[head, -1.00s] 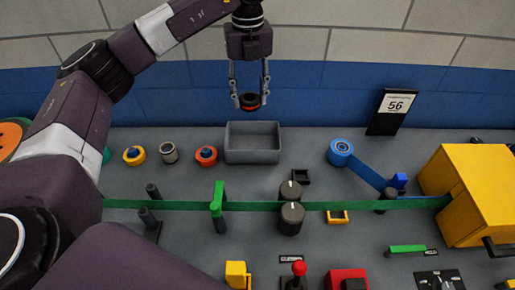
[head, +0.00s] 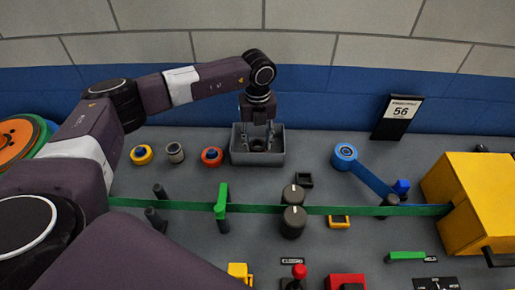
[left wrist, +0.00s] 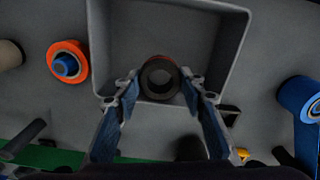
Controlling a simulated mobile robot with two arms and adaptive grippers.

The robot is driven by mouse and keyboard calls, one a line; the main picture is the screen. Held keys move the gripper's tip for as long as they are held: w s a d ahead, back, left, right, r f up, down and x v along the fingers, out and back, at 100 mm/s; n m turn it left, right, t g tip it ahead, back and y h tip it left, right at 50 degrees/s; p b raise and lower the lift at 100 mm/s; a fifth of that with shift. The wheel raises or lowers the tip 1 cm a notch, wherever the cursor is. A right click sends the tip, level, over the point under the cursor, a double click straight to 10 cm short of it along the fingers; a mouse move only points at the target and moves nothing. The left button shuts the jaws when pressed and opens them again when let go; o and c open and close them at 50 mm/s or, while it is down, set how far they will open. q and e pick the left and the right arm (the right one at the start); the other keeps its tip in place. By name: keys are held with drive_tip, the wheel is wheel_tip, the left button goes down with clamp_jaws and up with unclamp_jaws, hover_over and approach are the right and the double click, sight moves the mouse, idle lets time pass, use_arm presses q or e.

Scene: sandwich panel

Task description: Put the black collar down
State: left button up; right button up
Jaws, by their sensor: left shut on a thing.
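The black collar (left wrist: 160,78) is a dark ring with a little red at its edge. It sits between the fingertips of my left gripper (left wrist: 160,92), which is shut on it. In the head view my left gripper (head: 257,140) points down into the grey bin (head: 240,158). The collar (head: 257,146) shows small and dark there, within the bin's outline. The bin's walls also surround the collar in the left wrist view (left wrist: 236,40). I cannot tell whether the collar touches the bin floor. My right gripper is not in view.
Left of the bin stand an orange ring with a blue core (head: 212,156), a grey roll (head: 175,152) and a yellow ring (head: 142,154). A blue tape roll (head: 344,155) stands to the right. A green belt (head: 330,210) runs across in front, past dark rollers (head: 292,220).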

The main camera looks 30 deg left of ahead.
sight(258, 151)
use_arm(q)
wheel_tip(258, 151, down, 4)
drive_tip(key=shift+r+p, duration=0.15)
drive_tip(key=shift+p, duration=0.2)
drive_tip(key=shift+f, duration=0.2)
drive_tip(key=shift+f, duration=0.15)
drive_tip(key=o, duration=1.2)
